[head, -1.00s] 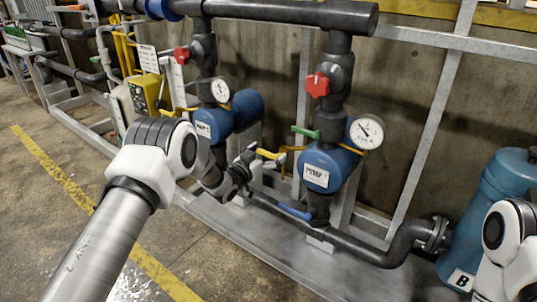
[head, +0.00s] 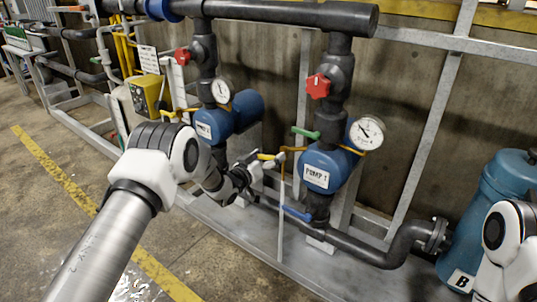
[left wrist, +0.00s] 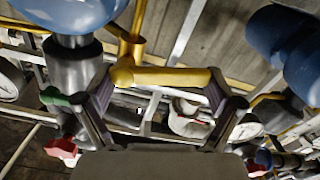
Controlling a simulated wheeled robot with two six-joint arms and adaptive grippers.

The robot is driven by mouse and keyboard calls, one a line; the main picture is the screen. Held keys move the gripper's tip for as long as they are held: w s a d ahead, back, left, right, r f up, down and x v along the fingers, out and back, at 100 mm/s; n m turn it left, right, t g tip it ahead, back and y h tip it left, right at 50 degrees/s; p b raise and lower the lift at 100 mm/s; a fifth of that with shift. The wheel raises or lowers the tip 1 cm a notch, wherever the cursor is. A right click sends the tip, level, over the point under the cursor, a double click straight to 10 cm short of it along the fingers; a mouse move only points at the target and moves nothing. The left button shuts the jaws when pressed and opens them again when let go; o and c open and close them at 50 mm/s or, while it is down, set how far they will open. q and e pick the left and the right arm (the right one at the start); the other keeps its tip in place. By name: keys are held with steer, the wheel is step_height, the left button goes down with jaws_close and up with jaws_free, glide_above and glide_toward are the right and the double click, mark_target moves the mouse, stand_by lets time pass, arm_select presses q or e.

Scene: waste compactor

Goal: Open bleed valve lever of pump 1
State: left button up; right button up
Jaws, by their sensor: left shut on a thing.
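Pump 1 (head: 325,160) is a blue pump body with a white "PUMP 1" label, at centre right in the head view. A yellow bleed pipe reaches left from it, with a yellow lever (head: 266,157) at its end. My left gripper (head: 258,162) is at this lever, its fingers small and partly hard to see. In the left wrist view the yellow lever (left wrist: 165,77) lies crosswise between the two fingers, which are shut on it. A thin pale vertical streak (head: 281,220), like running liquid, drops from below the bleed pipe. My right gripper is out of view.
A green lever (head: 305,133), a blue lever (head: 296,213), a red valve knob (head: 318,86) and a pressure gauge (head: 367,132) surround pump 1. A second blue pump (head: 215,125) stands to the left. A blue tank (head: 490,210) stands right. The front floor is open.

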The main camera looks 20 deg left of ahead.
arm_select(q)
steer(key=n, duration=0.1)
steer(key=f+n, duration=0.1)
steer(key=n, duration=0.1)
steer(key=shift+d+n, duration=0.1)
steer(key=shift+n, duration=0.2)
steer(key=n, duration=0.2)
steer(key=f+n, duration=0.1)
steer(key=shift+s+d+n, duration=0.1)
steer(key=shift+d+n, duration=0.15)
steer(key=shift+n, duration=0.05)
steer(key=shift+s+d+f+n+p, duration=0.1)
steer(key=shift+d+f+n+p, duration=0.15)
steer(key=shift+n, duration=1)
steer(key=shift+s+d+f+n, duration=0.15)
steer(key=shift+d+n, duration=0.15)
steer(key=shift+n, duration=1)
steer(key=shift+s+d+f+n+p, duration=0.1)
steer(key=shift+d+f+n+p, duration=0.15)
steer(key=shift+n, duration=1)
steer(key=o, duration=1.3)
steer(key=shift+o, duration=0.2)
steer(key=shift+s, duration=0.1)
